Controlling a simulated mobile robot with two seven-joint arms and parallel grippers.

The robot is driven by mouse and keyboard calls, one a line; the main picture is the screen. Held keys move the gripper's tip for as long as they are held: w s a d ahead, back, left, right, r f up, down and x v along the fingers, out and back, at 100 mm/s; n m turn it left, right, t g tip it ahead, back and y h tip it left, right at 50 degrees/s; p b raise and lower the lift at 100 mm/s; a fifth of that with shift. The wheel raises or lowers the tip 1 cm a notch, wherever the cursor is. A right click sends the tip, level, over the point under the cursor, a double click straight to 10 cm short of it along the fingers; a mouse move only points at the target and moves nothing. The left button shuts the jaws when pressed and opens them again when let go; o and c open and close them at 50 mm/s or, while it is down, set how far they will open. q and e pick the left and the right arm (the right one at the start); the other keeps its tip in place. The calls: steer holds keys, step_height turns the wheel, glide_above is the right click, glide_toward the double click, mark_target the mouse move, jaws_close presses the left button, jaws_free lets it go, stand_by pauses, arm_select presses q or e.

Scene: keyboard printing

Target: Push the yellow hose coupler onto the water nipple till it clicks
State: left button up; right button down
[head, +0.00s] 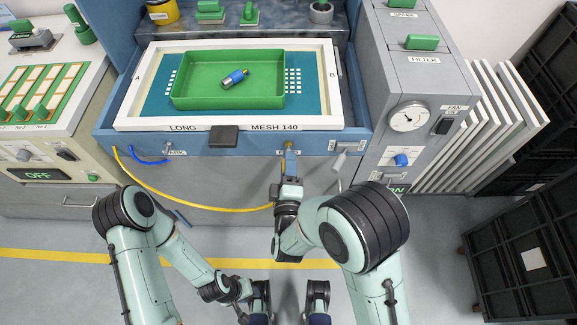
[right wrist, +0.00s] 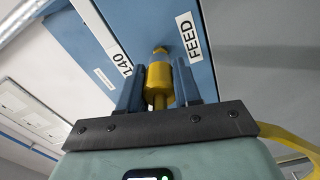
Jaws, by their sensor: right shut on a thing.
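The yellow hose coupler (right wrist: 159,84) stands between the two blue fingers of my right gripper (right wrist: 158,88), which is shut on it. Its pale grey collar faces the blue panel by the FEED label (right wrist: 195,42). A brass-coloured fitting (right wrist: 160,49), seemingly the water nipple, shows in line just beyond the collar; I cannot tell how far the coupler is over it. In the head view my right gripper (head: 290,165) is at the bench front, mostly hiding the coupler. My left arm is folded low; its gripper's jaws are not clear.
The yellow hose (head: 185,202) hangs in a loop along the bench front. A grey cabinet (head: 430,85) with a gauge stands close on the right.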

steer(key=shift+w, duration=0.75)
steer(key=c, duration=0.7)
jaws_free()
steer(key=shift+w, duration=0.1)
steer(key=s, duration=0.6)
